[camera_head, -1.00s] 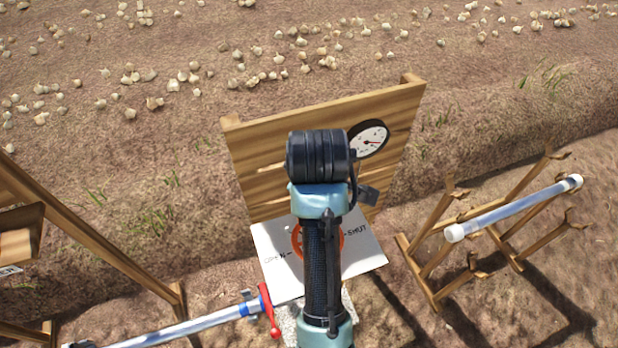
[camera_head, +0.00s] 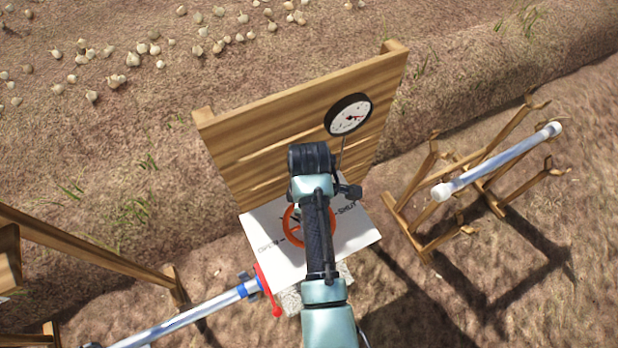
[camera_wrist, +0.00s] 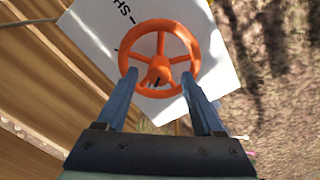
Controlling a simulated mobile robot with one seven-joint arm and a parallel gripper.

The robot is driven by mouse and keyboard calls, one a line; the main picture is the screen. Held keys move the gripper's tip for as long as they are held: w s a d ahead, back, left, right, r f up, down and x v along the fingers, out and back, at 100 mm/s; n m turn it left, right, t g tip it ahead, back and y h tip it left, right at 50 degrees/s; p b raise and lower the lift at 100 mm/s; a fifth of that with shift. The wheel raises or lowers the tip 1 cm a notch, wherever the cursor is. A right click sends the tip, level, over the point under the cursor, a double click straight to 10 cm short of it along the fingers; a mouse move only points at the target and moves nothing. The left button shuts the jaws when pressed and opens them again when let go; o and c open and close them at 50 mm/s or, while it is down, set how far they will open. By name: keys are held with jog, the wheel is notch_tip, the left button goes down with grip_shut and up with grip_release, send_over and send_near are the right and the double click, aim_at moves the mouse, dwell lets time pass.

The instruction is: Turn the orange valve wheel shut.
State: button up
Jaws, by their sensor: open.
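The orange valve wheel (camera_head: 289,234) stands over a white plate (camera_head: 272,262) with OPEN lettered on its left and SHUT on its right. My arm hides the wheel's right part in the head view. In the wrist view the whole orange wheel (camera_wrist: 160,58) shows, with spokes and a round hub. My gripper (camera_wrist: 158,82) is open, its two blue-grey fingers spread apart, one toward each side of the wheel's lower rim. The fingertips overlap the lower rim in the picture; I cannot tell whether they touch it.
A wooden backboard (camera_head: 300,125) with a round dial gauge (camera_head: 348,115) stands behind the plate. A pipe with a red lever (camera_head: 267,290) lies at front left. A wooden rack (camera_head: 480,180) holding a clear tube stands at right.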

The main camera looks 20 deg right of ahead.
jog(key=shift+f, duration=1.4)
grip_shut()
